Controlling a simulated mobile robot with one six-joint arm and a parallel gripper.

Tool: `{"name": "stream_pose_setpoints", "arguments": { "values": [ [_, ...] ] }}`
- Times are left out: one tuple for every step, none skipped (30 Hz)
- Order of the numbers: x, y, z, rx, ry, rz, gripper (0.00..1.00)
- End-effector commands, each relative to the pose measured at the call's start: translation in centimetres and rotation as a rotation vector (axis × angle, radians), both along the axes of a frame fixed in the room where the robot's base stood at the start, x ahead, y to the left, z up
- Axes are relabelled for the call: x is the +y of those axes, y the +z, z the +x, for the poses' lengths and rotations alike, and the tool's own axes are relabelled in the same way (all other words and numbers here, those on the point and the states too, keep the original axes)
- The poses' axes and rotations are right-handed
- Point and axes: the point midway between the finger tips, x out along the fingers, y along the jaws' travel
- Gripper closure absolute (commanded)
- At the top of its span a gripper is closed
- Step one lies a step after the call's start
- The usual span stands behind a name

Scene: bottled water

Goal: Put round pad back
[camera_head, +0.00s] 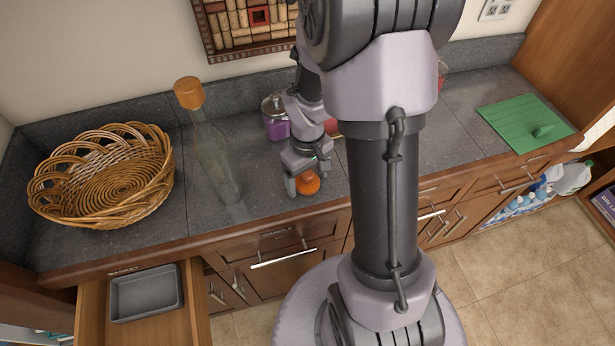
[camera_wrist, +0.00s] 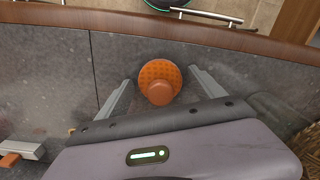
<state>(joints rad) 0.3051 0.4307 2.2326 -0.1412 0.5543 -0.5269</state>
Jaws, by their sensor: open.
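An orange round pad with a dotted disc and a knob (camera_head: 308,183) sits on the grey counter near its front edge. It also shows in the wrist view (camera_wrist: 160,82). My gripper (camera_head: 307,178) is open directly over it. In the wrist view, my two fingers (camera_wrist: 160,77) stand on either side of the pad, with a visible gap on each side. I cannot tell how far the fingertips are above the counter.
A clear bottle with an orange cap (camera_head: 213,150) and a wicker basket (camera_head: 150,180) stand left. A purple-filled jar (camera_head: 276,120) stands behind my gripper. A green board (camera_head: 510,115) lies far right. An open drawer (camera_head: 196,290) holds a grey tray (camera_head: 147,292).

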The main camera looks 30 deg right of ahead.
Motion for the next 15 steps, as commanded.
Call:
{"name": "stream_pose_setpoints", "arguments": {
  "values": [
    [0.0, 0.6, 0.0, -0.001, 0.000, 0.000, 0.22],
    [0.0, 1.1, 0.1, -0.002, 0.000, -0.001, 0.22],
    [0.0, 1.9, 0.1, -0.003, 0.000, -0.001, 0.22],
    [0.0, 2.8, 0.1, -0.003, 0.001, -0.002, 0.22],
    [0.0, 3.7, 0.1, -0.004, 0.001, -0.002, 0.22],
    [0.0, 5.0, 0.1, -0.004, 0.001, -0.002, 0.22],
    [0.0, 5.9, 0.1, -0.005, 0.000, -0.002, 0.22],
    [0.0, 6.8, 0.1, -0.004, -0.001, -0.002, 0.22],
    [0.0, 8.0, 0.1, -0.004, 0.000, -0.002, 0.22],
    [0.0, 8.7, 0.1, -0.004, 0.001, -0.002, 0.22],
    [0.0, 9.5, 0.1, -0.004, 0.001, -0.002, 0.22],
    [0.0, 10.3, 0.1, -0.003, 0.000, -0.001, 0.22],
    [0.0, 10.8, 0.1, -0.003, 0.000, -0.001, 0.22],
    [0.0, 11.3, 0.0, -0.002, -0.001, -0.001, 0.22],
    [0.0, 11.7, 0.0, -0.002, 0.000, -0.001, 0.22]
  ]
}}
